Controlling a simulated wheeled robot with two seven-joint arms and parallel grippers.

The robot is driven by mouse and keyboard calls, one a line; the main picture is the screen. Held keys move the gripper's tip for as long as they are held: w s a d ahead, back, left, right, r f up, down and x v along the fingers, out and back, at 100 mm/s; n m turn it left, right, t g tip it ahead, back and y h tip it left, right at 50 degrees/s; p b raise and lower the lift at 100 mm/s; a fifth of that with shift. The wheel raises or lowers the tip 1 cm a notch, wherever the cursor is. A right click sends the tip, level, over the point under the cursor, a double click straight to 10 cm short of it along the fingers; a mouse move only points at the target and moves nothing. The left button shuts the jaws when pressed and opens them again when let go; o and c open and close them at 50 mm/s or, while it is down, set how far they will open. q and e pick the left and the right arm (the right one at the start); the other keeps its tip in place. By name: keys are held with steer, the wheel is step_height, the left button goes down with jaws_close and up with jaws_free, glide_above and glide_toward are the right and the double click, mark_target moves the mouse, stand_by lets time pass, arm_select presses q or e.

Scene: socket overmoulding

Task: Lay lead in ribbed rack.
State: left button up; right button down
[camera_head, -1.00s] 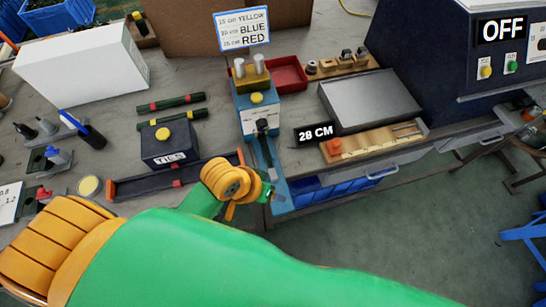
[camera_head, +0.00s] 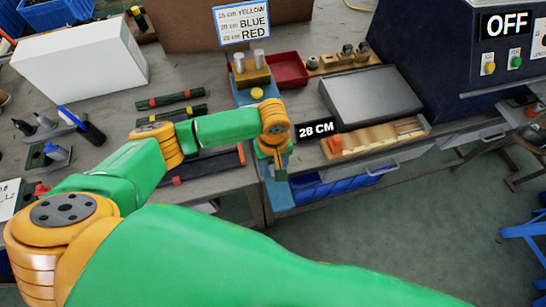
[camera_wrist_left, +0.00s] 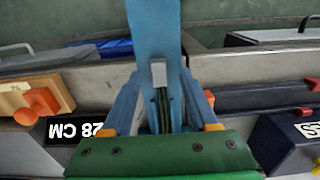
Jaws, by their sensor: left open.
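My left gripper (camera_head: 272,165) is open above the front end of the blue bench fixture (camera_head: 280,195), beside the bench's front edge. In the left wrist view its two blue fingers (camera_wrist_left: 162,118) stand apart. A blue strip (camera_wrist_left: 154,30) with a grey block and thin dark strands shows between them; I cannot tell if the strands are the lead. A long dark tray with red pieces (camera_head: 215,165) is partly hidden by my arm. I cannot tell which thing is the ribbed rack. My right gripper is out of view.
A 28 CM sign (camera_head: 317,130) and a wooden board with an orange knob (camera_head: 372,140) are right of the gripper. A grey box (camera_head: 370,97), red tray (camera_head: 288,70) and dark machine marked OFF (camera_head: 450,60) stand behind. A white box (camera_head: 80,65) is at left.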

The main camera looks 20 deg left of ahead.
mark_target(280, 194)
arm_select(q)
steer(key=shift+f, duration=0.3)
jaws_close()
steer(key=shift+s+d+r+p, duration=0.2)
steer(key=shift+s+p, duration=0.2)
steer(key=shift+p, duration=0.2)
steer(key=shift+s+d+p, duration=0.35)
steer(key=shift+s+p, duration=0.15)
steer(key=shift+p, duration=0.1)
steer(key=shift+s+d+p, duration=0.6)
steer(key=shift+s+p, duration=0.2)
steer(key=shift+s, duration=0.05)
steer(key=shift+s+d+p, duration=0.55)
steer(key=shift+s+p, duration=0.2)
steer(key=shift+s, duration=0.05)
steer(key=shift+s+d+f, duration=0.1)
steer(key=shift+s+f, duration=0.05)
step_height(280, 194, up, 5)
steer(key=p, duration=0.6)
